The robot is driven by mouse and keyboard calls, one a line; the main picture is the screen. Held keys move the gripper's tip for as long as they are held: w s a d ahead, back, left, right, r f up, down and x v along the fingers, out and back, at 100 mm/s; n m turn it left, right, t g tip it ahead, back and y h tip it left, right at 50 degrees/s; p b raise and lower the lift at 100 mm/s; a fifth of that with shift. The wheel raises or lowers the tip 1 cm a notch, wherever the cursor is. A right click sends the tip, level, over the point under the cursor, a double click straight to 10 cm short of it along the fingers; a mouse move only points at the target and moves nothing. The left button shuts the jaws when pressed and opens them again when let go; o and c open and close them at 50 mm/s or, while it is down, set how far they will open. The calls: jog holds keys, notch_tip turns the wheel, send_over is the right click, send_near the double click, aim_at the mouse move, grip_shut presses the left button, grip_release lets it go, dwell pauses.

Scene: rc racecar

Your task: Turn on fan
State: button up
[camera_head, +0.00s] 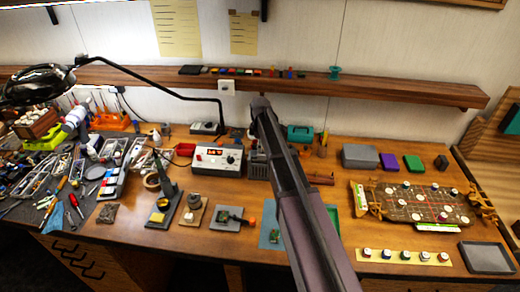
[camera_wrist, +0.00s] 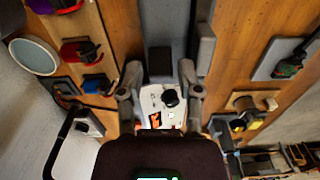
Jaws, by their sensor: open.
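I cannot pick out a fan for certain in either view. A white control box (camera_head: 217,160) with a lit red display and a dark knob stands on the bench, left of my arm in the head view. In the wrist view, a white box face (camera_wrist: 150,104) with a black knob (camera_wrist: 171,98) and a red display shows between my fingers. My gripper (camera_wrist: 160,75) is open, its two fingers on either side of that face. No object is held. Whether the fingers touch the box cannot be told. In the head view my arm hides the gripper and part of the bench.
A wooden shelf (camera_head: 400,90) runs along the wall above the bench. Tools and parts crowd the bench's left side. A grey ribbed block (camera_head: 257,164) stands right of the control box. A board with round pieces (camera_head: 420,203) and a grey tray (camera_head: 486,258) lie at the right.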

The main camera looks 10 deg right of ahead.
jog(key=shift+f, duration=0.1)
grip_shut()
